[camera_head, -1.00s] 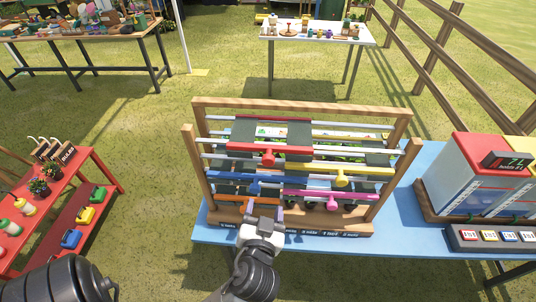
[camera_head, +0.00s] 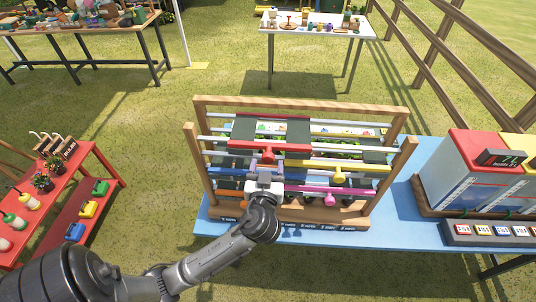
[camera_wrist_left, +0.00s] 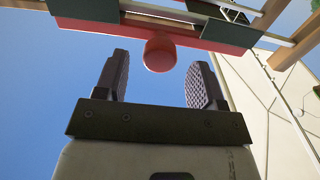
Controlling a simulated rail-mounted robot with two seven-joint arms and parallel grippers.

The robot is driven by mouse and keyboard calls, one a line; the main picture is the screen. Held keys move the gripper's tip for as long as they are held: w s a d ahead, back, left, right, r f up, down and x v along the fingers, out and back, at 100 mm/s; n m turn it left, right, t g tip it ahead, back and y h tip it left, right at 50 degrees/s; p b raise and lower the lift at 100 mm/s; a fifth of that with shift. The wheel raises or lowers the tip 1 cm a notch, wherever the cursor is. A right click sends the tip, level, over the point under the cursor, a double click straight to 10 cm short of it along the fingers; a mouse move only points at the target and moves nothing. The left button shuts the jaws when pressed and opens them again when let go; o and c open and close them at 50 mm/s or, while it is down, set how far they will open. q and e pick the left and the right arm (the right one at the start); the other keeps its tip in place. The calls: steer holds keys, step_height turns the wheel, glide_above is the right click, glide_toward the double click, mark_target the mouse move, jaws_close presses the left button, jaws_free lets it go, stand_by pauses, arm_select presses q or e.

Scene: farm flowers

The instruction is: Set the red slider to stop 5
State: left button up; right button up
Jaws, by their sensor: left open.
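The red slider (camera_head: 290,147) sits on the top front rail of the wooden rack, left of the rail's middle. Its round red knob (camera_head: 267,157) faces me. In the left wrist view the red knob (camera_wrist_left: 160,54) is just beyond the fingertips, between their lines. My left gripper (camera_head: 264,177) is open and empty, in front of the rack just below the red knob. Its two dark fingers (camera_wrist_left: 158,82) stand wide apart in the left wrist view and do not touch the knob. My right gripper does not show.
A yellow slider (camera_head: 318,165), a blue slider (camera_head: 228,173) and a pink slider (camera_head: 300,188) sit on lower rails close to my gripper. The rack stands on a blue table (camera_head: 400,235). A red-lidded box (camera_head: 470,160) stands at right. A red stand (camera_head: 100,165) is at left.

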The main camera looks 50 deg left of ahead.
mark_target(268, 161)
arm_select(q)
steer(key=shift+x, duration=1.7)
steer(key=shift+c, duration=0.4)
jaws_close()
